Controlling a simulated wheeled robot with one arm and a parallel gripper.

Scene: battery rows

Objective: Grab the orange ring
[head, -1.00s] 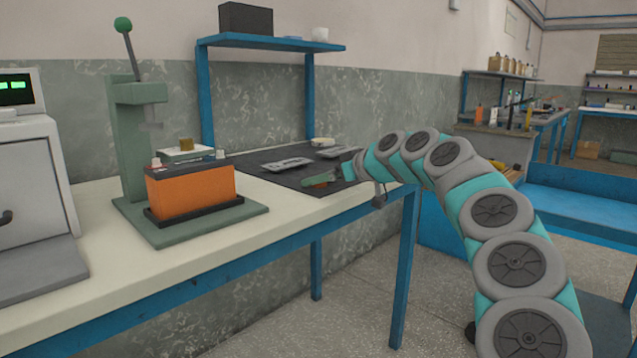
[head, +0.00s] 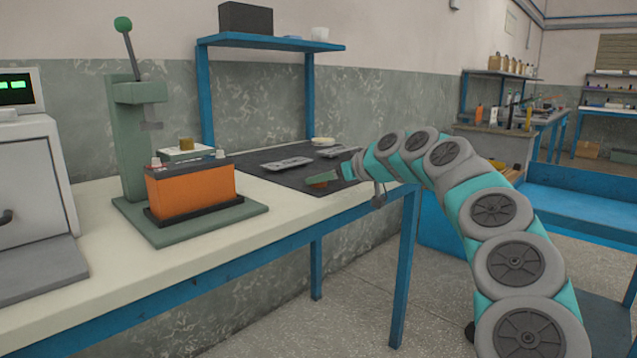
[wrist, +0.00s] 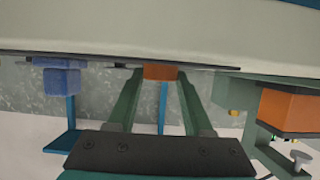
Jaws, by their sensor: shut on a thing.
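My gripper (head: 321,180) is low over the right end of the dark mat on the bench. In the wrist view, my gripper (wrist: 157,76) has its two green fingers on either side of a small orange thing (wrist: 160,71), which I take to be the orange ring. It shows as a plain orange block from this side, so its hole is hidden. My gripper is shut on it. In the head view a bit of orange-red (head: 320,185) shows at the fingers, mostly covered by them. I cannot tell whether it still touches the mat.
Grey trays (head: 288,164) lie on the dark mat (head: 255,162) behind my gripper. An orange battery (head: 192,190) stands on a green press base to the left. A blue block (wrist: 60,82) is beside my fingers in the wrist view. A blue shelf (head: 270,41) stands behind.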

